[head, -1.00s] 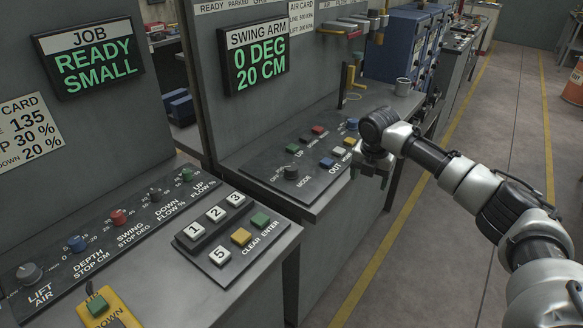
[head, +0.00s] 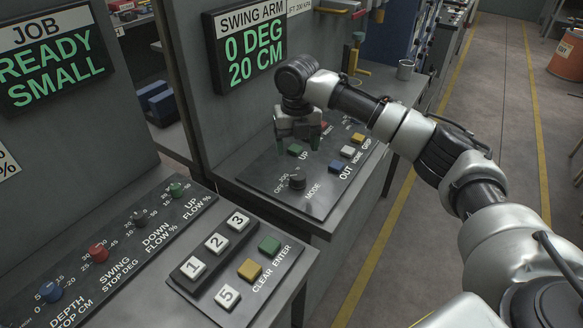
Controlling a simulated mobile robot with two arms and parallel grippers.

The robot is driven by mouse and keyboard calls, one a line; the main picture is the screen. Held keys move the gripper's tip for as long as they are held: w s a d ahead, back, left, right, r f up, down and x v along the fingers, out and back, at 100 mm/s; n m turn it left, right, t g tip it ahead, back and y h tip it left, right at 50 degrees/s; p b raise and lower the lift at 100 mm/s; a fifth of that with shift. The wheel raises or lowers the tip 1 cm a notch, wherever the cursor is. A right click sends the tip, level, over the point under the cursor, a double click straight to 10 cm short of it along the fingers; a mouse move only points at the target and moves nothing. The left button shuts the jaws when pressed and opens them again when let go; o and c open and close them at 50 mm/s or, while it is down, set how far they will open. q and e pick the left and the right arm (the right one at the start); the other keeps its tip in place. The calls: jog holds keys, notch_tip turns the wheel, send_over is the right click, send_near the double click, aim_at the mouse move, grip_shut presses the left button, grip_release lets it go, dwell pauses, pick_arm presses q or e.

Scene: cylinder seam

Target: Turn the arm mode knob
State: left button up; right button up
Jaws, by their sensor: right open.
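The black mode knob (head: 298,182) stands on the dark swing arm panel (head: 320,205), with the word MODE printed beside it. My right gripper (head: 298,143) is open and empty, pointing down above the panel. In the head view its fingertips appear a little above the knob, apart from it, near the green UP button (head: 295,150). The gripper hides some of the panel behind it. The swing arm display (head: 250,47) reads 0 DEG, 20 CM. My left gripper is not in view.
A keypad (head: 225,265) and a row of knobs lie on the nearer console.

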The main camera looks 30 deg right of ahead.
aim_at(298, 175)
jog(key=f, duration=0.2)
jog(key=s+f, duration=0.1)
jog(key=f, duration=0.1)
jog(key=shift+d+f, duration=0.1)
jog(key=shift+f, duration=0.15)
jog(key=f, duration=0.2)
jog(key=f+p, duration=0.1)
jog(key=f, duration=0.1)
jog(key=shift+w+f, duration=0.2)
jog(key=shift+f, duration=0.35)
jog(key=shift+c, duration=0.9)
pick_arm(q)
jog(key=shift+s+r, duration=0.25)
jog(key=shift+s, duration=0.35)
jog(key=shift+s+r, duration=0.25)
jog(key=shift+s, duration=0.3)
pick_arm(e)
jog(key=c, duration=0.7)
